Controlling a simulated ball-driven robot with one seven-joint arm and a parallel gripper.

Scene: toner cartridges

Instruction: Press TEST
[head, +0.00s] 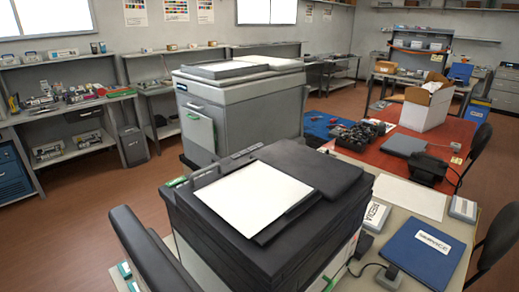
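No button or label that I can read as TEST shows in the head view. A dark printer (190,222) stands in the near middle with a white sheet (255,194) lying on its top. A small green-marked part (176,182) sits at its back left edge, too small to read. A larger grey printer (240,103) stands behind it, with a green strip on its front panel. My gripper is not in view.
A near right table (398,192) bears a blue folder (424,253), a white labelled box (377,215) and a small cabled device (390,277). A white carton (427,102) stands beyond on a red surface. Brown floor (105,195) is clear at left.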

